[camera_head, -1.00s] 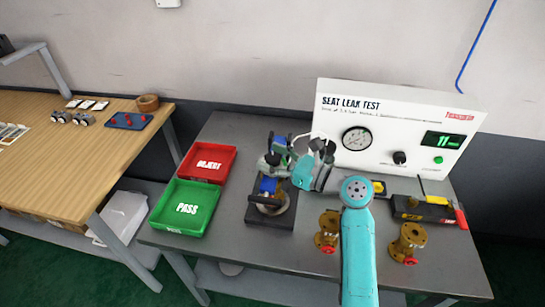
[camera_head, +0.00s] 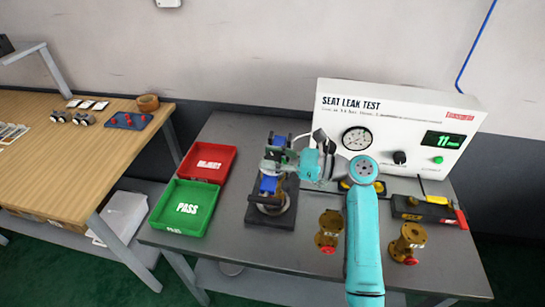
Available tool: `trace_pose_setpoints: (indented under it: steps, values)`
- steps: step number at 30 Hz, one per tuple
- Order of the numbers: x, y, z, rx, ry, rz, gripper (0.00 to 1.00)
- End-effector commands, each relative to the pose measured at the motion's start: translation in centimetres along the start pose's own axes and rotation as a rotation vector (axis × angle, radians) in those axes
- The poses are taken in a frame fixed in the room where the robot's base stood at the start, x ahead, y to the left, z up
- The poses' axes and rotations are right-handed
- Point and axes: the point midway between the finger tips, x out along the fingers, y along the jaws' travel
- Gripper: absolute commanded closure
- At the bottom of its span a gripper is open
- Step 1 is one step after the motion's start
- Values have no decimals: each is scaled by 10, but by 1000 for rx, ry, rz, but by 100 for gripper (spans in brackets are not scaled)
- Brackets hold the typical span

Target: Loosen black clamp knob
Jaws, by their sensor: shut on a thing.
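The test fixture stands on the grey bench, with a black base plate (camera_head: 285,221), a round metal seat and blue parts (camera_head: 268,184). Its upper end is at the back, beside my gripper (camera_head: 272,158). My gripper reaches in from the right, at the top of the fixture. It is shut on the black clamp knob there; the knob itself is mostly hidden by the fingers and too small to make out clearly. My turquoise arm comes up from the front right and bends left to the fixture.
A red REJECT tray (camera_head: 208,163) and a green PASS tray (camera_head: 187,208) stand left of the fixture. Two brass valves (camera_head: 329,230) (camera_head: 408,241) stand at the front right. The white SEAT LEAK TEST panel (camera_head: 395,130) rises behind; a black-handled tool (camera_head: 428,209) lies right.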

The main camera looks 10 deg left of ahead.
Motion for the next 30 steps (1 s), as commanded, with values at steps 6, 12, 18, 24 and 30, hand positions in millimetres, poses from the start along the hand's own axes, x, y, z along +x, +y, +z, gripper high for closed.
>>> trace_pose_setpoints:
  steps: [6, 12, 18, 24, 30]
  values:
    - [0, -1, 1, 1, 0, 190, 92]
    - [0, -1, 1, 1, 0, 342, 92]
    - [0, 0, 1, 0, 0, 452, 92]
    - [0, 0, 0, 0, 1, 512, 92]
    - [0, 1, 0, 0, 1, 533, 92]
